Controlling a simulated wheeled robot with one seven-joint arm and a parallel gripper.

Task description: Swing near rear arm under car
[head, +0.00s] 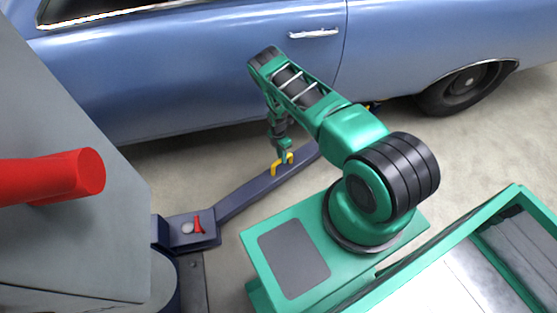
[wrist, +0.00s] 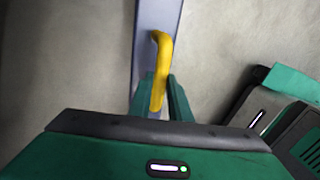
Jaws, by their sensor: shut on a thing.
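The lift's swing arm (head: 255,190) is a long dark blue-grey beam low over the floor. It runs from a joint block at the lower left up to the right, its far end reaching the car's sill. A yellow handle (head: 275,166) stands on the beam; it also shows in the wrist view (wrist: 163,47). My gripper (head: 284,156) is shut on the yellow handle, one green finger on each side of it in the wrist view (wrist: 164,98). The blue car (head: 200,75) stands across the back. The arm's pad end is mostly hidden behind my arm.
A grey lift post (head: 60,200) with a red bar (head: 55,176) fills the left. A small red lever (head: 198,225) sits on the joint block (head: 188,232). A car wheel (head: 465,88) is at the upper right. Bare floor (head: 170,175) lies between post and car.

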